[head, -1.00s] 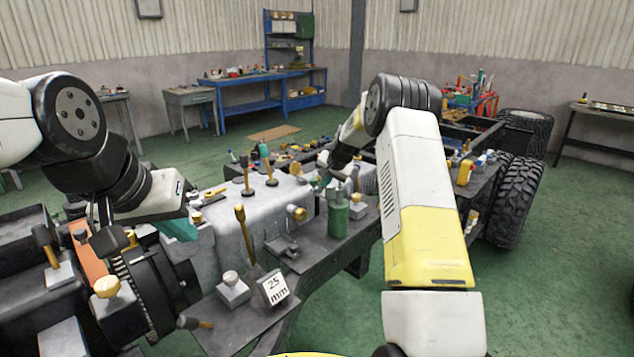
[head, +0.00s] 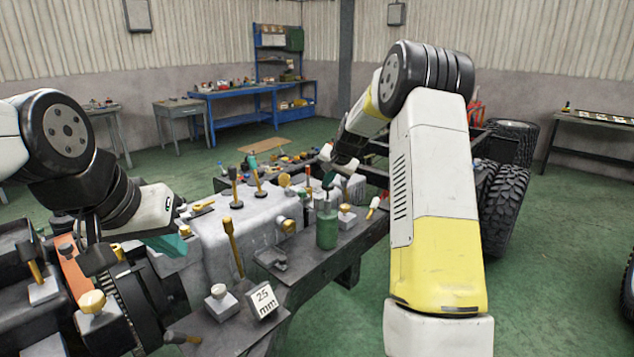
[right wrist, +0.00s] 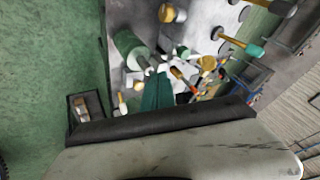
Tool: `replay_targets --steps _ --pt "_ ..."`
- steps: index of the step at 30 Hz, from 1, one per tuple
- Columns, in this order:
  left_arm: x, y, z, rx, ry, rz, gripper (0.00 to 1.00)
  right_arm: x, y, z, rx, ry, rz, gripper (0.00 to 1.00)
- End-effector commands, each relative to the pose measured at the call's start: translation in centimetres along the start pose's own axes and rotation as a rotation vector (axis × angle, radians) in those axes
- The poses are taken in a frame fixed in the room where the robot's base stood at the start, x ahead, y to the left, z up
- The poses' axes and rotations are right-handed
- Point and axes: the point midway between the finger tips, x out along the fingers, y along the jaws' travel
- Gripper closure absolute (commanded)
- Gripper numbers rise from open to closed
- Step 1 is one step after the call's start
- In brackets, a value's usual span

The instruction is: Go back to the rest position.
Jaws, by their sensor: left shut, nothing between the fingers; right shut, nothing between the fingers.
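My left gripper (head: 168,244) has teal fingers and is at the left of the head view, over the grey engine block (head: 250,220). Its fingers are partly hidden by its own body. My right gripper (head: 329,180) is small in the head view, just above and behind the green cylinder (head: 327,229) on the dark side plate. In the right wrist view its teal fingers (right wrist: 157,92) lie together with nothing between them, beside the green cylinder (right wrist: 130,46).
A block marked "25 mm" (head: 262,301) and a grey block with a pale knob (head: 220,301) stand on the near plate. Several upright-handled tools stand on the engine block. A tyre (head: 505,208) is at the right. Green floor (head: 560,270) is free there.

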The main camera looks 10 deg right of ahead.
Motion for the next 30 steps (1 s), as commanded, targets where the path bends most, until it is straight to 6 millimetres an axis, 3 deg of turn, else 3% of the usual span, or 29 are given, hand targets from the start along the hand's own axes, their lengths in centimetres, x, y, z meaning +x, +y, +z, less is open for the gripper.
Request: replay_targets --steps 4,7,11,13,21,27,30 --pt "0.0 0.0 0.0 0.0 0.0 0.0 1.0 -0.1 0.0 0.0 -0.001 0.0 0.0 1.0" --pt "0.0 0.0 0.0 0.0 0.0 0.0 1.0 -1.7 -0.5 0.2 -0.017 0.001 -0.004 1.0" --pt "0.0 0.0 0.0 0.0 0.0 0.0 1.0 -6.8 -1.4 1.8 -0.071 -0.007 -0.01 1.0" --pt "0.0 0.0 0.0 0.0 0.0 0.0 1.0 -10.4 -1.8 3.3 -0.113 -0.014 -0.015 1.0" --pt "0.0 0.0 0.0 0.0 0.0 0.0 1.0 -23.2 -0.9 11.9 -0.284 -0.044 -0.022 1.0" --pt "0.0 0.0 0.0 0.0 0.0 0.0 1.0 -30.1 1.9 19.7 -0.408 -0.061 -0.023 1.0" --pt "0.0 0.0 0.0 0.0 0.0 0.0 1.0 -32.5 3.8 23.6 -0.466 -0.069 -0.022 1.0"
